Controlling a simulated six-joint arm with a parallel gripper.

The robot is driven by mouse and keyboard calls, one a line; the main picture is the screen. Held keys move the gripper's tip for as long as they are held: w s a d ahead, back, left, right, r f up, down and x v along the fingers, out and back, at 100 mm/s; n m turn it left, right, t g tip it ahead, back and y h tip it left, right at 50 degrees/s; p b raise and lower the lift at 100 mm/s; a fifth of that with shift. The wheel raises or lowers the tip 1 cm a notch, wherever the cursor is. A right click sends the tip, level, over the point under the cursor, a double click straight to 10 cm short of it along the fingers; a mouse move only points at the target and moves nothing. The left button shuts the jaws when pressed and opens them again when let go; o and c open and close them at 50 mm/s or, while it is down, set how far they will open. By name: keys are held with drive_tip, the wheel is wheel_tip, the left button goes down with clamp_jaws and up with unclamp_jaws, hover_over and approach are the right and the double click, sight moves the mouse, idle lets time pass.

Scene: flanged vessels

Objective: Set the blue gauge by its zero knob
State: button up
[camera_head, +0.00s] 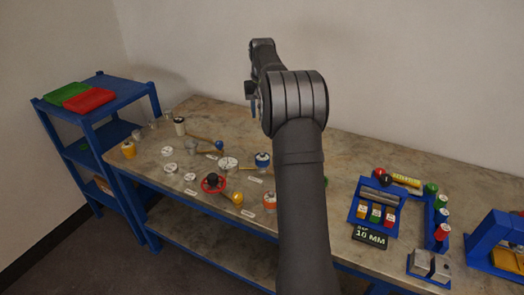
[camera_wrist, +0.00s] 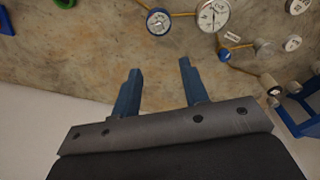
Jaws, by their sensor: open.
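The blue gauge (camera_head: 263,160) stands on the bench just left of my arm in the head view, its white face up and its side blue. It also shows in the wrist view (camera_wrist: 158,22) as a round white dial with a blue rim near the top edge. I cannot make out its zero knob for certain. My gripper (camera_wrist: 160,66) is open and empty, its two blue fingers apart. It is held above the rear of the bench, apart from the gauge. In the head view my gripper (camera_head: 253,105) is small and partly hidden by my arm.
A large white dial (camera_head: 228,163) stands close left of the blue gauge. A lever with a blue ball (camera_head: 219,145) is behind it. A blue shelf (camera_head: 105,130) stands left.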

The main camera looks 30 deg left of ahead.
drive_tip(key=w+f+n, duration=0.1)
drive_tip(key=w+n, duration=0.1)
approach(262, 152)
drive_tip(key=shift+g, duration=0.4)
drive_tip(key=f, duration=0.8)
drive_tip(key=shift+w+f, duration=0.35)
drive_tip(key=shift+a, duration=0.1)
clamp_jaws()
